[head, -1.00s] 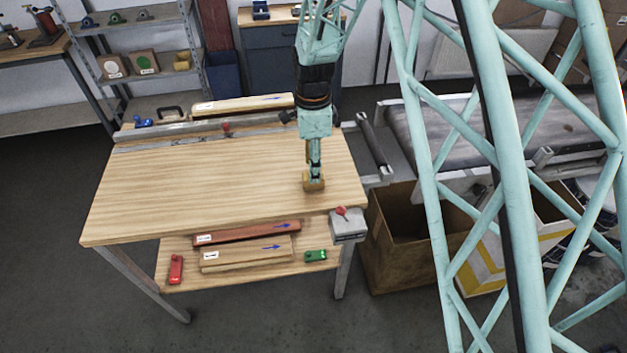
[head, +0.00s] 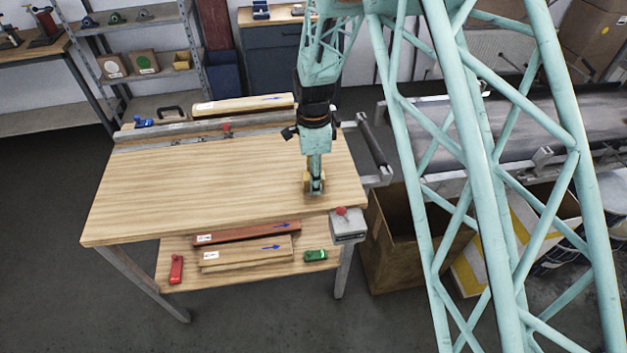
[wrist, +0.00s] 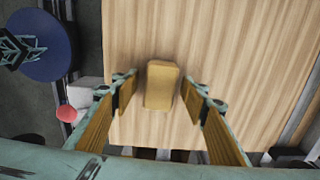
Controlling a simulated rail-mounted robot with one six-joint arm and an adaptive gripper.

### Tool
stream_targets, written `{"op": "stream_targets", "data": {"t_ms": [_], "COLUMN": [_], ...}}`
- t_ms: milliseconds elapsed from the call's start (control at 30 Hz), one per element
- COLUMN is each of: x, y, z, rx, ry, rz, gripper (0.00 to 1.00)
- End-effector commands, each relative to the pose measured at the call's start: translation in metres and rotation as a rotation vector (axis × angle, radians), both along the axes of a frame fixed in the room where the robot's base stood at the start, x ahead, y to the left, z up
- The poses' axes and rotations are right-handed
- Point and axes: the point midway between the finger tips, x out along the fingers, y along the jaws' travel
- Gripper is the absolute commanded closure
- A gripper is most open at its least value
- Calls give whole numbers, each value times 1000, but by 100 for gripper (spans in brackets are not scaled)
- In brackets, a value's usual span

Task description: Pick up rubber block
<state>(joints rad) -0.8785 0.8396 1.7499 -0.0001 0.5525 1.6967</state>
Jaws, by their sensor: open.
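The rubber block is a tan-yellow rectangular block (wrist: 161,86) on the wooden tabletop (head: 200,190). In the wrist view it lies between the tips of my gripper (wrist: 160,92), with a gap on both sides. My gripper's fingers are spread and have tan pads. In the head view my gripper (head: 314,186) points straight down near the table's right front part. There its fingers largely hide the block, and a little tan shows beside them.
A metal fence (head: 190,133) with a red knob runs along the table's back. A grey box with a red button (head: 347,225) is at the front right corner. An open cardboard box (head: 398,235) stands right of the table. The tabletop's left and middle are clear.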

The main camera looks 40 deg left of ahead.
Motion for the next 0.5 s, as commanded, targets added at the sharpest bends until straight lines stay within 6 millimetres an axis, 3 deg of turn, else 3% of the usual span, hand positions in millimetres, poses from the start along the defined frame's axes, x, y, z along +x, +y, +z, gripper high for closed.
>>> {"op": "stream_targets", "data": {"t_ms": [400,500], "x": [0,0], "y": [0,0], "z": [0,0], "rx": [0,0], "ry": [0,0], "rz": [0,0], "gripper": [59,66]}}
